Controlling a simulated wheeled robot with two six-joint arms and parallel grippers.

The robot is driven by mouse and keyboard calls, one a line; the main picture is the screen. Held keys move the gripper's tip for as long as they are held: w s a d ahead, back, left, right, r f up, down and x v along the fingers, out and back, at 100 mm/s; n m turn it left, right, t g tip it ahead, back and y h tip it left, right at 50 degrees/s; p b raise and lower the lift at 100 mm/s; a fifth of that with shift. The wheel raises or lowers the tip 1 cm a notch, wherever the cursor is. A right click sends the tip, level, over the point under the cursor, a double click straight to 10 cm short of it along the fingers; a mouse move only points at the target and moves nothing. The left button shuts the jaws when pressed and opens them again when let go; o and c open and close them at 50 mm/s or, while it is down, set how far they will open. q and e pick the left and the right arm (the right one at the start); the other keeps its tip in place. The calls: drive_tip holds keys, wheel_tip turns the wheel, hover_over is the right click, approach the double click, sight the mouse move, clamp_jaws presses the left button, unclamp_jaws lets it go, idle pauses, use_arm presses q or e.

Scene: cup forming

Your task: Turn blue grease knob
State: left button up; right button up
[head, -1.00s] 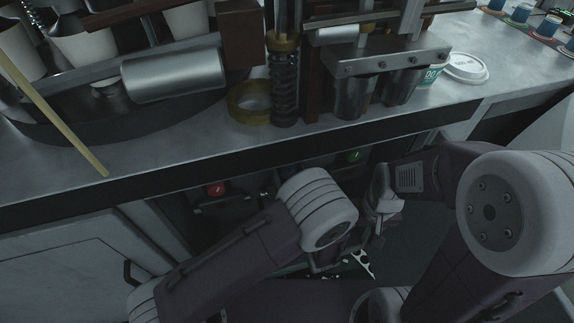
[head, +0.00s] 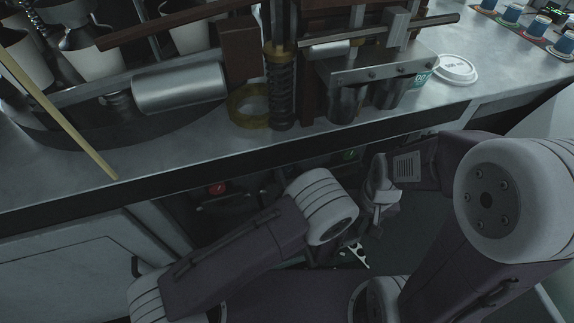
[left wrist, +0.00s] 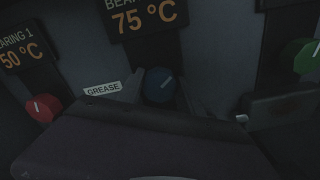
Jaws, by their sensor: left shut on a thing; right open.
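The blue grease knob (left wrist: 160,85) sits on the dark panel in the left wrist view, below the 75 °C display and beside the GREASE label (left wrist: 103,88). It carries a small pointer mark tilted to the upper right. My left gripper (left wrist: 157,95) is shut on the knob, with a finger on each side of it. In the head view the left gripper and the blue knob are hidden behind my left arm. My right gripper (head: 380,200) is open and hangs low, clear of the counter front.
A red knob (left wrist: 43,107) is left of the blue one, and a green knob (left wrist: 307,57) is to the right. The counter (head: 215,150) overhangs the panel and carries cups, a spring post and a white lid (head: 457,69).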

use_arm(q)
drive_tip(key=m+p, duration=0.3)
drive_tip(key=shift+r+m, duration=0.15)
drive_tip(key=shift+m, duration=0.25)
drive_tip(key=m+p, duration=0.2)
drive_tip(key=m, duration=0.1)
drive_tip(key=m+p, duration=0.1)
drive_tip(key=m, duration=0.3)
drive_tip(key=shift+f+m+p, duration=0.2)
drive_tip(key=shift+m+p, duration=0.45)
drive_tip(key=shift+m, duration=1.15)
drive_tip(key=o, duration=1.4)
drive_tip(key=shift+a, duration=0.1)
